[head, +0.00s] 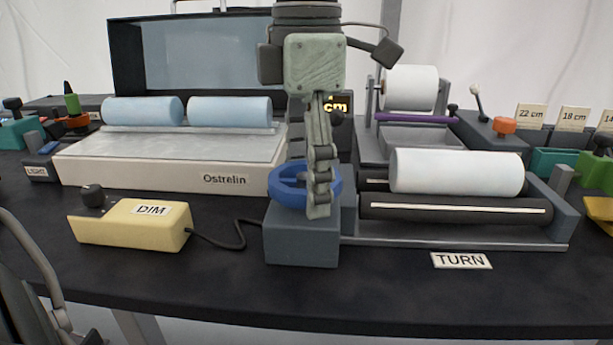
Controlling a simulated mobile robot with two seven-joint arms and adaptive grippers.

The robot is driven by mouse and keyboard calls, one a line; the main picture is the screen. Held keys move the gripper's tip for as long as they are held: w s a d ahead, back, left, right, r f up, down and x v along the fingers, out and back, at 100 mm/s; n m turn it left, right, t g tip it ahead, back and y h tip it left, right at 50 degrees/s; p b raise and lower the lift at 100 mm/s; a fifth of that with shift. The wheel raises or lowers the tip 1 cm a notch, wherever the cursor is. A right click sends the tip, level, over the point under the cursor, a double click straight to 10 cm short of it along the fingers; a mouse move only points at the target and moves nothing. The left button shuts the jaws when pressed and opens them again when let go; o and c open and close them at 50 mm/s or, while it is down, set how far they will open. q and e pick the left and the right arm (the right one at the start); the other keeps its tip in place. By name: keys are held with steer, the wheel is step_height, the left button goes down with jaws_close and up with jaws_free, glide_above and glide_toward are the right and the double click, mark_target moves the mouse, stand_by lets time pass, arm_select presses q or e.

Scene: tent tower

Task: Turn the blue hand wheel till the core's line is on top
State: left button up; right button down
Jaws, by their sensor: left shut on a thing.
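The blue hand wheel (288,187) sits on a dark grey block (302,238) at the left end of the turning stand. My left gripper (319,200) reaches down from above and is shut on the wheel's right side, hiding part of the rim. A white roll (457,171) lies across dark rollers to the right of the wheel. I see no line on the white roll's visible side. The front dark roller (400,207) carries a pale lengthwise line on its side facing me. A TURN label (461,260) lies in front. My right gripper is not in view.
A yellow DIM box (130,222) with a black knob and cable stands left of the wheel. Behind it is a white Ostrelin unit (160,176) with two light-blue rolls. Another white roll (409,88) stands behind the stand. The front table strip is clear.

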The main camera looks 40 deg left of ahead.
arm_select(q)
steer(key=m, duration=0.5)
steer(key=shift+m, duration=0.4)
stand_by(0.4)
steer(key=o, duration=1.2)
steer(key=shift+c, duration=0.2)
step_height(320, 180, up, 12)
steer(key=shift+s, duration=0.1)
